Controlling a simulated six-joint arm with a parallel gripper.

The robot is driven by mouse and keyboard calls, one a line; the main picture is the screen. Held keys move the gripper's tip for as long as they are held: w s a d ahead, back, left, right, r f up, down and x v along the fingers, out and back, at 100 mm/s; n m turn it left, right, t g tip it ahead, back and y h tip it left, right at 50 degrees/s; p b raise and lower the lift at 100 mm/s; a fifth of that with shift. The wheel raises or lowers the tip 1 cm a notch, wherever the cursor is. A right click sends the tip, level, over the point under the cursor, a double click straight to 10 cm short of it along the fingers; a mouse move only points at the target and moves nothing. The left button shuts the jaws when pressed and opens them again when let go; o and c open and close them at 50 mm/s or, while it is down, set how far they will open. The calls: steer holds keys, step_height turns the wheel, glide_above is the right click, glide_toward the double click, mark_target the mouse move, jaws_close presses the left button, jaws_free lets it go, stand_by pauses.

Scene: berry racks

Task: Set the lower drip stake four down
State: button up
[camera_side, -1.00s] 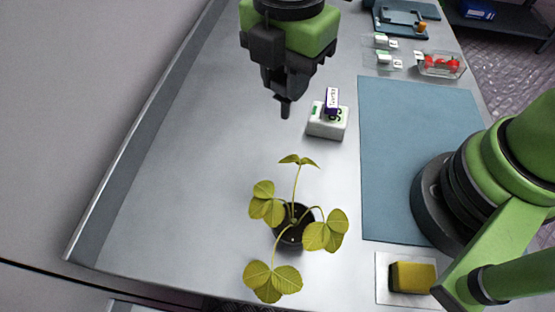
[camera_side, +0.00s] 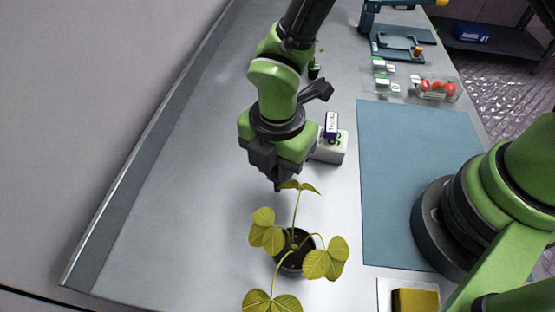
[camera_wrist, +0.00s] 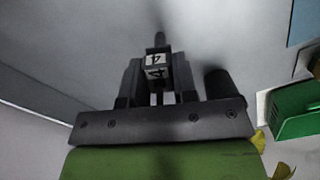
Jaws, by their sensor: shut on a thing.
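My gripper (camera_side: 277,180) is shut on a dark drip stake, which shows in the wrist view with white labels marked 4 (camera_wrist: 157,66). The stake's dark tip points away from the jaws. In the side view the stake is mostly hidden by my gripper, and its end is just above and behind the top leaf of a potted plant (camera_side: 300,188). The plant stands in a black pot (camera_side: 292,262) on the grey bench. I cannot tell whether the stake touches the leaf or the bench.
A white block (camera_side: 334,151) with a purple and white tag (camera_side: 331,124) stands right of my gripper. A blue mat (camera_side: 410,160), a yellow sponge (camera_side: 415,300) and a clear box of red berries (camera_side: 438,88) lie to the right. The bench left of the plant is clear.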

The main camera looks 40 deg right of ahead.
steer(key=o, duration=0.9)
steer(key=shift+f, duration=0.1)
step_height(320, 180, up, 12)
steer(key=s+d+r+m+t+y, duration=0.2)
steer(key=d+r+m+t, duration=0.1)
steer(key=d+r+m, duration=0.7)
steer(key=shift+s+d+r+m+t, duration=0.7)
steer(key=shift+s+d+m, duration=0.6)
steer(key=shift+m, duration=1.45)
steer(key=shift+s+d+r+m+t, duration=0.85)
steer(key=shift+s+m, duration=0.8)
steer(key=shift+m, duration=1.15)
steer(key=shift+s+d+r+m+t, duration=0.6)
steer(key=shift+s+d+m, duration=0.75)
steer(key=shift+m, duration=1.4)
